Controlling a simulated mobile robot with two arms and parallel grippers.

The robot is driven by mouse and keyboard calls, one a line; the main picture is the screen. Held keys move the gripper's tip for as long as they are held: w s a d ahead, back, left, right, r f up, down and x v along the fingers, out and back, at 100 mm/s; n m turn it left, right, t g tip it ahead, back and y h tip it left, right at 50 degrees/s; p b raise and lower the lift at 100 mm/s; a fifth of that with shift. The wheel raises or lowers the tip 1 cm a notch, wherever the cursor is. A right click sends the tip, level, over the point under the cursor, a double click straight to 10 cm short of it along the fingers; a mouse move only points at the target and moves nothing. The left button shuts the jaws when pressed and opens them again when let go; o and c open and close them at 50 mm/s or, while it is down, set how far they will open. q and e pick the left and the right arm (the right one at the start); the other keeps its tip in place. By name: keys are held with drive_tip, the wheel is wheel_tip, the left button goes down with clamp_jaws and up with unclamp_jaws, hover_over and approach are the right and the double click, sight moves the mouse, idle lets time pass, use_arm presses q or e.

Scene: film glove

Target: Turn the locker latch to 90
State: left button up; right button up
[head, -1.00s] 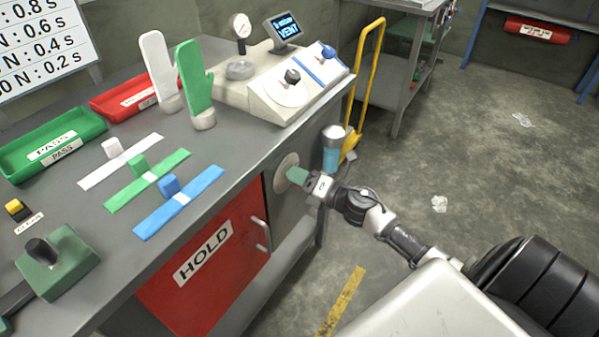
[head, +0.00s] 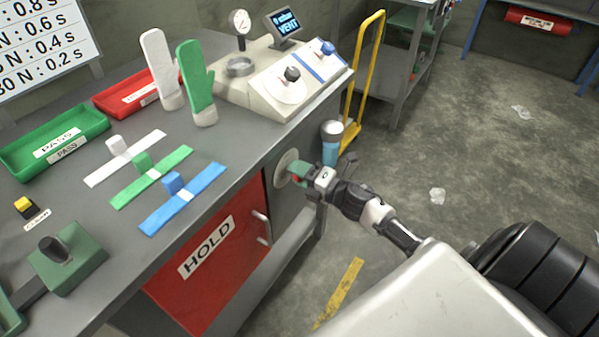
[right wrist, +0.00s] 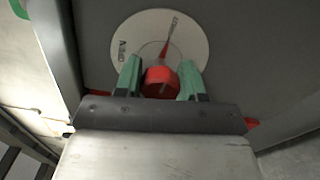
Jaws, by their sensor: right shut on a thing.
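The locker latch is a red knob (right wrist: 160,82) on a round pale dial plate (right wrist: 135,35) with a red pointer and small lettering. In the head view the dial plate (head: 287,165) sits on the grey front panel, right of the red HOLD door. My right gripper (right wrist: 160,80) is shut on the red knob, one green finger on each side of it. In the head view my right gripper (head: 300,174) reaches the dial from the right and hides most of the knob. The pointer's exact reading is too small to tell. My left gripper is not in view.
The red HOLD door (head: 195,285) with a metal handle (head: 262,228) is just left of the dial. A blue cylinder with a pale top (head: 331,143) stands close beyond my gripper, near a yellow trolley frame (head: 362,75). The floor on the right is mostly clear.

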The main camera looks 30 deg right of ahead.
drive_tip(key=o, duration=0.9)
drive_tip(key=v, duration=1)
drive_tip(key=shift+s+d+b, duration=0.15)
drive_tip(key=shift+s+b, duration=0.2)
drive_tip(key=shift+s, duration=0.05)
